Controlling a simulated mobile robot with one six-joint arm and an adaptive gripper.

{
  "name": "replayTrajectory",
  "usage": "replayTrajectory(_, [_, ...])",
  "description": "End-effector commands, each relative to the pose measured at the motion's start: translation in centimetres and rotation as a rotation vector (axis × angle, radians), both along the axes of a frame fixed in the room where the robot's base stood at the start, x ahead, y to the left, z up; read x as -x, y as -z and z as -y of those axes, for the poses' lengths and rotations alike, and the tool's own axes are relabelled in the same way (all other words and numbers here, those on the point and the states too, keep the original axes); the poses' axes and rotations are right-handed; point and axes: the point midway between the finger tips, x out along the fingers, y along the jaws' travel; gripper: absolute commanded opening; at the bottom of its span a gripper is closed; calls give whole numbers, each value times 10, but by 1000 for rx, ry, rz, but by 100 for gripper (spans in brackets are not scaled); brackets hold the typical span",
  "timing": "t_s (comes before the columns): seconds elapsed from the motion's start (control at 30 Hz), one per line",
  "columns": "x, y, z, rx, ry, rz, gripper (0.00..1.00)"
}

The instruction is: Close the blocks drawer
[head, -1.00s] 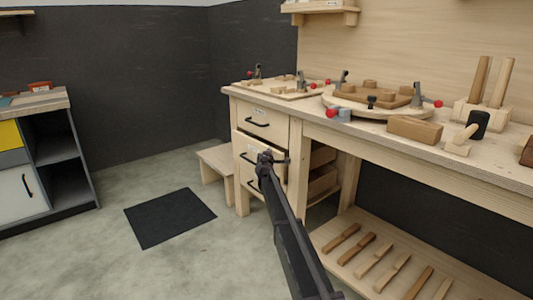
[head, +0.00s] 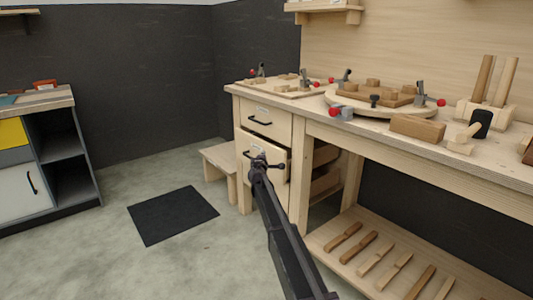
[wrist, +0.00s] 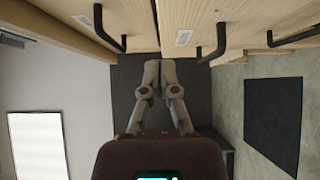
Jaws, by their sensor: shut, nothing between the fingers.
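The drawer unit stands under the left end of the workbench. Its middle drawer (head: 246,140) sticks out a little past the front of the top drawer (head: 278,123). I cannot read the drawer labels. My gripper (head: 258,160) is shut and empty in front of the middle drawer and covers part of its front and the drawer below. In the wrist view my closed fingers (wrist: 158,68) point past the drawer fronts, beside the middle black handle (wrist: 217,45). I cannot tell whether they touch the drawer.
A low wooden stool (head: 220,157) stands left of the drawers. A black mat (head: 172,214) lies on open floor. The workbench top (head: 380,132) holds several fixtures and blocks, and a lower shelf (head: 335,262) bears wooden tools. A grey cabinet (head: 65,145) is at far left.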

Motion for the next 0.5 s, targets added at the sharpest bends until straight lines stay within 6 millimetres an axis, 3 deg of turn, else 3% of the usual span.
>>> replayTrajectory(0.03, [14, 0, 0, 0, -1, 0, 0])
replayTrajectory(0.2, [40, 0, -2, 0, -1, 0, 0])
replayTrajectory(0.5, [65, 0, -4, 0, 1, 0, 0])
